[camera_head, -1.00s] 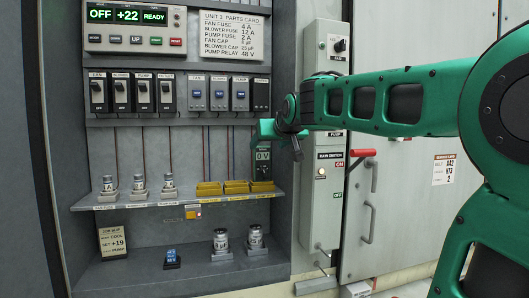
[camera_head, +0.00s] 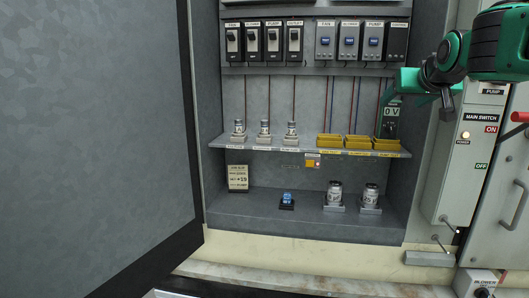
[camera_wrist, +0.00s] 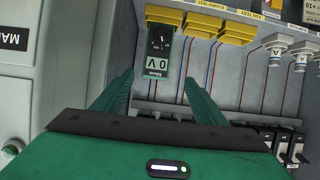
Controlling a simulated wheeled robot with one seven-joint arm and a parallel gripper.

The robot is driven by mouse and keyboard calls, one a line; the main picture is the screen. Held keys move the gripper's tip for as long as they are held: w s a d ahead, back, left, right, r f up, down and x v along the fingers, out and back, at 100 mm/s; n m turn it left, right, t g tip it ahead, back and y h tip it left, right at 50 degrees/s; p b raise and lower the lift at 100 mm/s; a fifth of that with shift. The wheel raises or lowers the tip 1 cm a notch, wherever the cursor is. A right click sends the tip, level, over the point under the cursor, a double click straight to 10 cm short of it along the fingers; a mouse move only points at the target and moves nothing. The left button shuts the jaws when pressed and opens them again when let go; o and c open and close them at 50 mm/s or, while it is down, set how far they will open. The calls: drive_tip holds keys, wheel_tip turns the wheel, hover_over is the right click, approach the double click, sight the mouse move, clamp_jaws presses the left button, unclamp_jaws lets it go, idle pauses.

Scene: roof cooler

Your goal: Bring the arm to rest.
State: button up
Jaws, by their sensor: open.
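My green arm comes in from the right in the head view. My gripper (camera_head: 392,84) is at the right side of the open cabinet, in front of and just above the grey-green voltmeter (camera_head: 389,121) reading 0 V. In the wrist view my gripper's (camera_wrist: 157,88) two green fingers are spread apart with nothing between them. The voltmeter (camera_wrist: 158,50) shows upside down beyond the fingertips; no contact can be made out.
The cabinet shelf (camera_head: 225,145) holds fuses (camera_head: 264,130) and yellow trays (camera_head: 330,142). Breakers (camera_head: 272,40) line the wall above. Two cylinders (camera_head: 335,194) stand below. The main switch box (camera_head: 465,165) is right of the cabinet; an open grey door (camera_head: 95,130) stands left.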

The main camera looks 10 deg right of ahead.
drive_tip(key=s+a+f+n+g+y, duration=0.1)
drive_tip(key=s+a+f+g, duration=0.35)
drive_tip(key=f, duration=0.65)
drive_tip(key=s+a+f+n+g+y, duration=0.1)
drive_tip(key=s+a+f, duration=0.4)
drive_tip(key=s+f, duration=0.45)
drive_tip(key=s+a+f+n+g+y, duration=0.1)
drive_tip(key=s+a+f+g+y, duration=0.3)
drive_tip(key=f, duration=0.9)
drive_tip(key=s+d+f+m+g+h, duration=0.1)
drive_tip(key=s+d+m, duration=0.2)
drive_tip(key=s, duration=0.6)
drive_tip(key=s+d+f+m+g+h, duration=0.1)
drive_tip(key=s+d+m+g, duration=0.1)
drive_tip(key=s+d, duration=0.5)
drive_tip(key=shift+s+m, duration=0.7)
drive_tip(key=shift+s, duration=0.2)
drive_tip(key=shift+w+f, duration=0.25)
drive_tip(key=shift+w, duration=0.4)
